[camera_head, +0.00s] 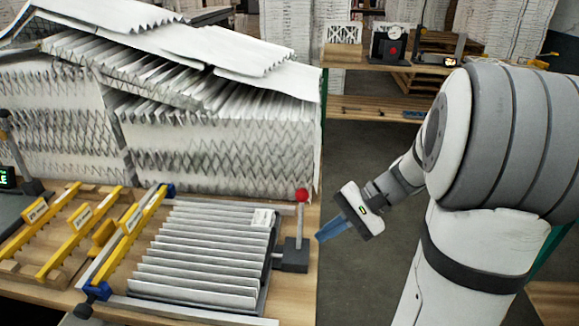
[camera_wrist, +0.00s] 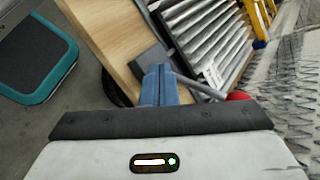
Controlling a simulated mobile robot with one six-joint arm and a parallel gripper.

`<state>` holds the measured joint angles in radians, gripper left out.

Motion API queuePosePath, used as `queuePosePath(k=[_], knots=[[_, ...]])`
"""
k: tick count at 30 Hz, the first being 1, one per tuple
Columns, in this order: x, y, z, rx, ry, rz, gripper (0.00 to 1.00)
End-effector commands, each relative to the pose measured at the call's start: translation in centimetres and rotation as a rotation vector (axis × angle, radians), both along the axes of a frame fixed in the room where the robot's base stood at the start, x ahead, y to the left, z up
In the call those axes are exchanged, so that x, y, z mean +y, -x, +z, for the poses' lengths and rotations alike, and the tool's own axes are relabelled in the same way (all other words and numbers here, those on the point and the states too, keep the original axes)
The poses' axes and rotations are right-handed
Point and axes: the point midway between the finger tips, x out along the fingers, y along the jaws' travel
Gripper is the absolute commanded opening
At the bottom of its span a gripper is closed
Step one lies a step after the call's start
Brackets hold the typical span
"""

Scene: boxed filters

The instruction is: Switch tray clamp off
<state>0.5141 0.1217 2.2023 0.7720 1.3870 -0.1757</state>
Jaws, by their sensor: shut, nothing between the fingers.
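The tray clamp lever is a grey upright rod with a red ball knob (camera_head: 302,195), rising from a dark base block (camera_head: 292,256) at the right edge of the pleated filter tray (camera_head: 200,252). In the wrist view the red knob (camera_wrist: 238,96) is partly hidden behind my gripper's body, and the dark base (camera_wrist: 150,62) lies just beyond the fingertips. My gripper (camera_head: 322,237) is shut and empty, its blue fingers just right of the lever. The fingers also show in the wrist view (camera_wrist: 158,78). I cannot tell whether they touch the clamp.
Yellow labelled racks (camera_head: 82,218) stand left of the tray on the wooden bench (camera_head: 300,292). Stacked pleated filters (camera_head: 215,135) rise behind it. A wooden shelf unit (camera_head: 375,108) stands at the back. A teal-edged grey mat (camera_wrist: 35,55) lies on the floor. The floor right of the bench is open.

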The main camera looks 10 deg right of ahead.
Motion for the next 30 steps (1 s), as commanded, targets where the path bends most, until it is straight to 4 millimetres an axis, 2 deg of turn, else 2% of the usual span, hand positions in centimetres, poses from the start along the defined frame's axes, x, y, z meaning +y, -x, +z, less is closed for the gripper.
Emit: queuePosePath(k=[1,3,6,9,12,16,24,30], knots=[[-1.8,-1.6,-0.3,0.011,-0.101,-0.077,0.00],[-3.9,-3.5,-0.1,-0.002,-0.228,-0.167,0.00],[-7.0,-5.6,-0.1,-0.034,-0.378,-0.275,0.00],[-9.7,-6.9,-0.1,-0.069,-0.480,-0.355,0.00],[-11.4,-7.5,0.0,-0.098,-0.538,-0.401,0.00],[-12.2,-7.8,0.0,-0.112,-0.564,-0.423,0.00],[-12.1,-7.8,0.0,-0.112,-0.564,-0.421,0.00],[-10.7,-8.5,-0.1,-0.109,-0.565,-0.418,0.00]])
